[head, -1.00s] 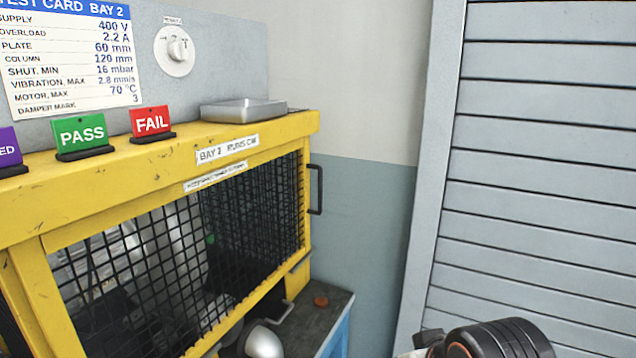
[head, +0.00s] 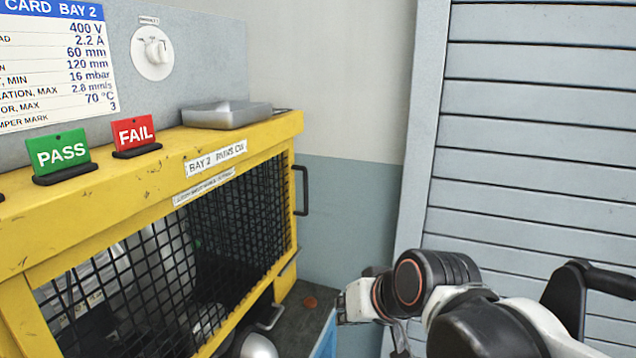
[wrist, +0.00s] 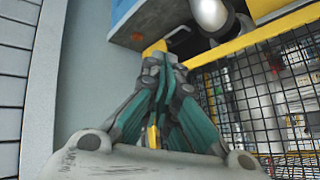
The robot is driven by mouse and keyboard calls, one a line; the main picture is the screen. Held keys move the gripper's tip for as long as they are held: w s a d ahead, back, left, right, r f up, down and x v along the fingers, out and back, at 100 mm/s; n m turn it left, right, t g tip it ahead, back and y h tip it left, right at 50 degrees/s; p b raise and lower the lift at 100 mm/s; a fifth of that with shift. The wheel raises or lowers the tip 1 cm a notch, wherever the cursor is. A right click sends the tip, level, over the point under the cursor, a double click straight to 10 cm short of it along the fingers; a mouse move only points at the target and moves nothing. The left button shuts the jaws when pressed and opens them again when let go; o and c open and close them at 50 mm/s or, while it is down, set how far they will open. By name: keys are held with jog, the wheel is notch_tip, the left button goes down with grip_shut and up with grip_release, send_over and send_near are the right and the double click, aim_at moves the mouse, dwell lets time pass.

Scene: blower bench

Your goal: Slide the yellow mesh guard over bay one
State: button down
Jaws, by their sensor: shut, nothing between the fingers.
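The yellow mesh guard (head: 240,150), with black wire mesh, fills the left of the head view. Its front label reads BAY 2, and machinery shows dimly behind the mesh. An upright black handle (head: 303,190) is on its right end. In the wrist view the mesh and yellow bars of the guard (wrist: 235,92) are at the right. My gripper (wrist: 163,62) is shut and empty, its fingertips in front of a yellow bar in the picture; I cannot tell whether they touch it. My arm is at lower right in the head view, apart from the handle. Bay one is not identifiable.
A grey metal tray (head: 226,114) and PASS (head: 62,153) and FAIL (head: 134,132) signs stand on the guard's top. A test card (head: 50,65) and a white dial (head: 152,52) are behind. A slatted grey shutter (head: 530,150) stands at right. A reddish disc (head: 310,302) lies on the bench.

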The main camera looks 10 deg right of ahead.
jog(key=w+a+r+m+t+y+p, duration=0.25)
jog(key=w+r, duration=0.45)
jog(key=w, duration=0.5)
jog(key=w+d+r+m+t+y+p, duration=0.1)
jog(key=w+d+m+t+p, duration=0.2)
jog(key=w+d+m, duration=0.5)
jog(key=w+d+m+t+y+p, duration=0.25)
jog(key=w+d, duration=0.45)
jog(key=w, duration=0.5)
jog(key=shift+n+h, duration=0.5)
jog(key=x, duration=0.4)
jog(key=b+x, duration=0.1)
jog(key=x, duration=0.4)
jog(key=shift+a+r+b, duration=0.1)
jog(key=shift+a+b, duration=0.15)
jog(key=shift+b, duration=0.05)
jog(key=s+a, duration=0.1)
jog(key=s+a+b, duration=0.1)
jog(key=a, duration=0.1)
jog(key=shift+a, duration=0.1)
jog(key=shift+r, duration=0.15)
jog(key=shift+s, duration=0.1)
